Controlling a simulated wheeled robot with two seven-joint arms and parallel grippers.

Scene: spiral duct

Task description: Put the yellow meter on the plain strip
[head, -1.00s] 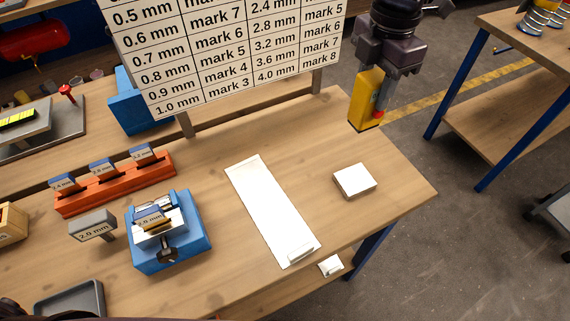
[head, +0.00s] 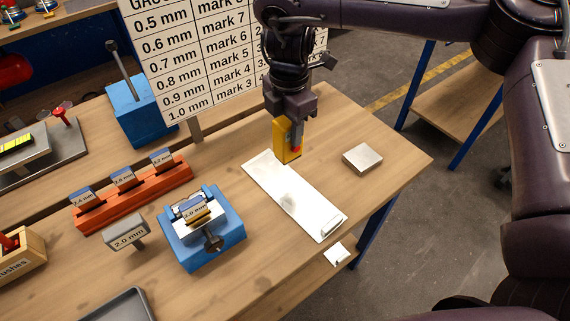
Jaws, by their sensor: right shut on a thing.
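The yellow meter (head: 286,142) is a yellow block with a red part on its side. My right gripper (head: 291,117) is shut on its top and points down. The plain strip (head: 308,205) is a long white plate lying on the wooden table. The meter is upright at the strip's far end. I cannot tell whether its bottom touches the strip or hovers just above it. A soft shadow lies on the middle of the strip. My left gripper is not in view.
A pale square block (head: 362,158) lies right of the strip. A blue clamp fixture (head: 203,228) and an orange rack (head: 132,193) stand to the left. A gauge chart board (head: 196,62) rises behind. The table's right edge is close by.

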